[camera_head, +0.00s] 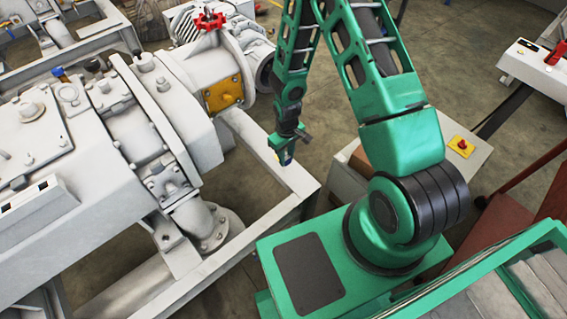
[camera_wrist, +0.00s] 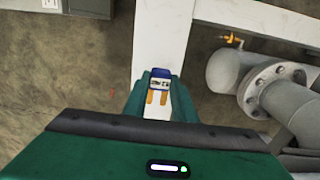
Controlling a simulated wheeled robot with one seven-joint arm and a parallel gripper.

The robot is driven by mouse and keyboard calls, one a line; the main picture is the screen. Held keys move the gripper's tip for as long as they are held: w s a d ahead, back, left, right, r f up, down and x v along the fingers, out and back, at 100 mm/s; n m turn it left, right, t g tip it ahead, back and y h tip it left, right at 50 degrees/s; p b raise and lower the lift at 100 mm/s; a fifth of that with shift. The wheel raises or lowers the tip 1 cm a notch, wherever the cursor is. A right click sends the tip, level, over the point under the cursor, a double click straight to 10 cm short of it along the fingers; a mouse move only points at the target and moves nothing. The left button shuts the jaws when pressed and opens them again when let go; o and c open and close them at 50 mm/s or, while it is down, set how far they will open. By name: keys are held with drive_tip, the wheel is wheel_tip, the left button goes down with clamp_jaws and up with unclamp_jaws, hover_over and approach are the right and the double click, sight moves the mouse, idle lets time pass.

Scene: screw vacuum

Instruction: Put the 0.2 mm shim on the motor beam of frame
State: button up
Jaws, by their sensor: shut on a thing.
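My gripper (camera_head: 287,153) hangs at the end of the green arm, above the near end of a white beam of the frame (camera_head: 268,150). In the wrist view the dark green fingers (camera_wrist: 158,88) are shut on a small piece, which I take to be the shim (camera_wrist: 160,72). It has a blue end, a pale marked face and two orange strips. The white beam (camera_wrist: 163,30) runs beneath and beyond it. The shim appears above the beam; I cannot tell whether it touches. The 0.2 mm marking is too small to read.
A large grey-white vacuum pump (camera_head: 130,130) fills the left. A pipe with a bolted flange (camera_wrist: 268,90) stands right of the beam in the wrist view. A cabinet with a red knob on a yellow plate (camera_head: 461,146) stands at right. Open floor lies beside the beam.

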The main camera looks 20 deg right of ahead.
sight(287, 156)
drive_tip(key=shift+w+d+f, duration=0.2)
drive_tip(key=shift+d+f, duration=0.05)
drive_tip(key=shift+f, duration=1.95)
drive_tip(key=o, duration=1)
drive_tip(key=shift+o, duration=0.2)
wheel_tip(287, 156, up, 12)
drive_tip(key=shift+r, duration=0.1)
